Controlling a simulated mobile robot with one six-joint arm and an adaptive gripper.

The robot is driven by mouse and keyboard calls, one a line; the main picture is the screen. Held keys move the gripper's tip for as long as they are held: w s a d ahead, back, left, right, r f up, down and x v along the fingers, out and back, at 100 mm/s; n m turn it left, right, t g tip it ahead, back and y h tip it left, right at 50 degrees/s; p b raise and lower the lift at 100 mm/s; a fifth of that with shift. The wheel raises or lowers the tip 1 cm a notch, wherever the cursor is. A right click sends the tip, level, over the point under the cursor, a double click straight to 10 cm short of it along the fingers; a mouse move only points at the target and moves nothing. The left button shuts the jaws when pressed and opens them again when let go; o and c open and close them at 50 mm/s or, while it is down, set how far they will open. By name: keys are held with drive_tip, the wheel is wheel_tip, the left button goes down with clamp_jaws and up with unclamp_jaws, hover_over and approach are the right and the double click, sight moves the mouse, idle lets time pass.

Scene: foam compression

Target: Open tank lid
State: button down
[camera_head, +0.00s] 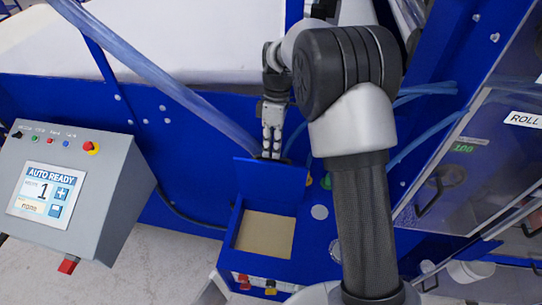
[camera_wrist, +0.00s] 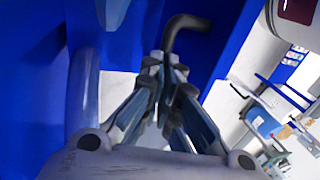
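The tank (camera_head: 232,228) is a blue open-topped box low in the middle of the head view, with a tan surface inside. Its blue lid (camera_head: 272,187) stands raised at the tank's far side, so the opening is uncovered. My gripper (camera_head: 271,154) points down at the lid's top edge. In the wrist view my gripper's fingers (camera_wrist: 168,78) come together at a black bent handle (camera_wrist: 186,24), which seems to be the lid's. The fingers look closed on it, though the contact is partly hidden.
A grey control box (camera_head: 92,172) with a screen stands at the left. A clear-doored cabinet (camera_head: 480,150) is at the right. A translucent blue hose (camera_head: 165,80) runs down beside my gripper. Red and yellow knobs (camera_head: 243,281) sit in front of the tank.

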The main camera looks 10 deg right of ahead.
sight(270, 158)
drive_tip(key=f, duration=0.1)
drive_tip(key=s+f, duration=0.1)
drive_tip(key=f, duration=0.1)
drive_tip(key=shift+s+f+g, duration=0.15)
drive_tip(key=shift+s+g, duration=0.2)
drive_tip(key=shift+g, duration=0.05)
drive_tip(key=shift+s+a, duration=0.15)
drive_tip(key=c, duration=2.3)
unclamp_jaws()
drive_tip(key=o, duration=0.4)
drive_tip(key=shift+a, duration=0.1)
drive_tip(key=shift+o, duration=1.2)
drive_tip(key=shift+w+a, duration=0.2)
drive_tip(key=shift+w, duration=0.15)
drive_tip(key=shift+d+r, duration=0.1)
drive_tip(key=shift+r, duration=0.1)
drive_tip(key=v, duration=0.7)
drive_tip(key=shift+r, duration=0.2)
